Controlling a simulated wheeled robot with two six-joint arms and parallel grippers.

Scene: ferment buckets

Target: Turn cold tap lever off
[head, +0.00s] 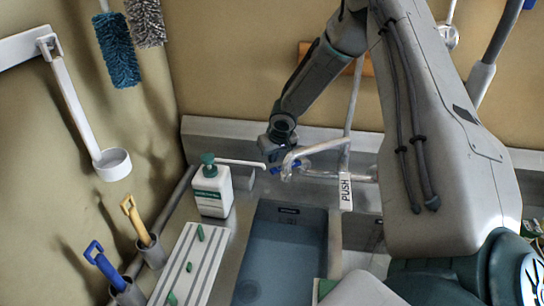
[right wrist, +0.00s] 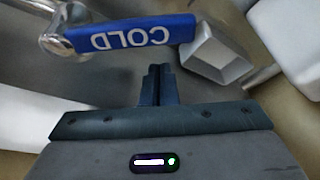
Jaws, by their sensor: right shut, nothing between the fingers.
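The cold tap lever is a blue handle marked COLD (right wrist: 135,36), seen close up in the right wrist view, with its lettering upside down. Its left end joins a shiny metal tap body (right wrist: 65,40). In the head view small blue parts show by the silver tap (head: 318,148) above the sink, partly behind my gripper. My right gripper (right wrist: 157,72) is shut and empty, its fingertips just below the lever in the wrist view. I cannot tell whether they touch it. In the head view the gripper (head: 272,155) is beside the tap. My left gripper is not in view.
The sink (head: 280,250) holds bluish water. A white soap bottle with a green pump (head: 212,190) stands left of the tap. A white PUSH lever (head: 346,192) hangs to its right. A grooved white board (head: 190,262) and brushes in holders (head: 150,250) are at the left.

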